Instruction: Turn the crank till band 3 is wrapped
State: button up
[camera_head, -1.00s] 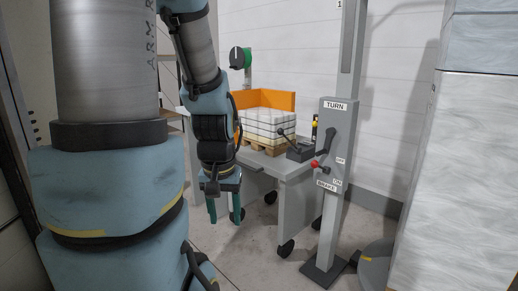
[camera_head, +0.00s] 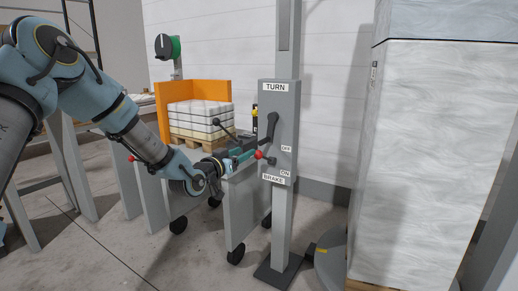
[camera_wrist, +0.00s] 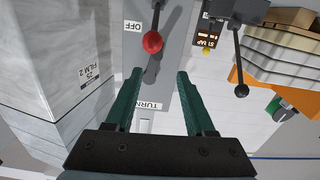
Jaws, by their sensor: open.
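A grey control box (camera_head: 279,100) on an upright post carries the labels TURN, OFF, ON and BRAKE. The black crank (camera_head: 268,128) is on its face below TURN, its arm slanting down to the left. Below it the red-knobbed brake lever (camera_head: 258,155) points left; its red knob also shows in the wrist view (camera_wrist: 152,42). My gripper (camera_head: 250,156) is beside the box, close to the red knob. In the wrist view its two green fingers (camera_wrist: 159,74) are apart, with nothing clearly held, and the knob lies beyond their tips.
The load stands at right above a round grey base (camera_head: 333,262). Behind my arm are a grey table (camera_head: 247,200) and a pallet of strapped white boxes (camera_head: 200,115) with an orange panel (camera_head: 165,110). A black lever with a ball end (camera_wrist: 241,90) is near the box.

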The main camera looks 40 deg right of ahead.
aim_at(259, 144)
jog(key=x, duration=1)
jog(key=shift+s+d, duration=0.15)
jog(key=shift+d, duration=0.25)
grip_shut()
dwell(1.0)
